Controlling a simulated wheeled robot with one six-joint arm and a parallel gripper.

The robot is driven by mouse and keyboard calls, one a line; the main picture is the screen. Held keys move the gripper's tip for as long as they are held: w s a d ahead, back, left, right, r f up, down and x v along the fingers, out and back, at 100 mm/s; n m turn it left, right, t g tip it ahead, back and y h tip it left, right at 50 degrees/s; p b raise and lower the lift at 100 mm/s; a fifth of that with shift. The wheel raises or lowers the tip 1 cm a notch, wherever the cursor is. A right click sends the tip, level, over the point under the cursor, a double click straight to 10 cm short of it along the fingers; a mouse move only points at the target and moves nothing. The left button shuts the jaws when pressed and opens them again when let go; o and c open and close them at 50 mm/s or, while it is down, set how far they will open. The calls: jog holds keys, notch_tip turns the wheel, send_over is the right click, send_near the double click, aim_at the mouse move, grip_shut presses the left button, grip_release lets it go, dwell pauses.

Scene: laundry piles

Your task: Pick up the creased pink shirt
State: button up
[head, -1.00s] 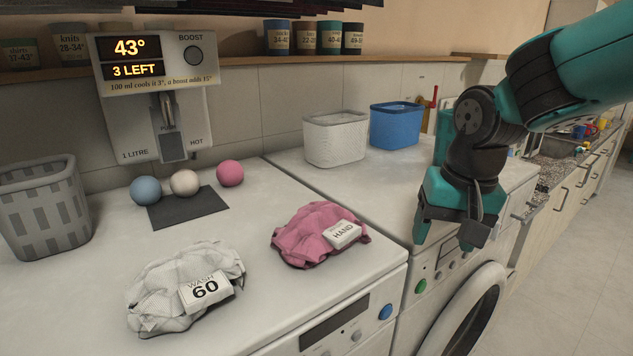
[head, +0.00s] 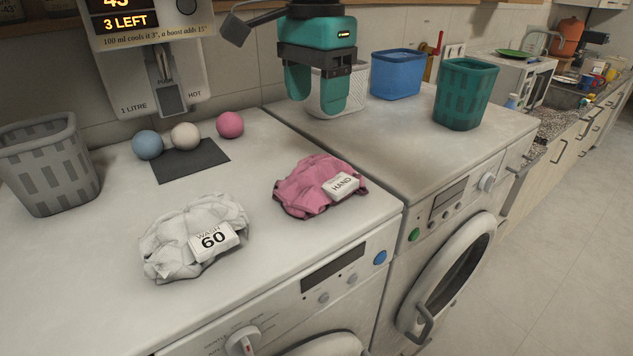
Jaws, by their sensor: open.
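The creased pink shirt (head: 303,187) lies in a crumpled heap on the left machine's white top, near its right edge. A white tag reading HAND (head: 343,186) sits on its right side. My gripper (head: 315,108) is above and behind the shirt, fingers pointing down, open and empty. It is apart from the shirt and partly covers the white basket.
A white crumpled garment with a WASH 60 tag (head: 213,240) lies left of the shirt. Three balls (head: 185,136) sit by a dark mat (head: 190,161). A grey basket (head: 48,168), white basket (head: 352,92), blue basket (head: 398,75) and teal basket (head: 464,94) stand around. The right machine's front top is clear.

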jog(key=p, duration=0.1)
send_over(316, 163)
notch_tip(316, 163, down, 6)
jog(key=shift+f, duration=0.15)
jog(key=shift+f+p, duration=1)
jog(key=shift+f, duration=1.65)
jog(key=shift+c, duration=0.2)
jog(key=c, duration=1)
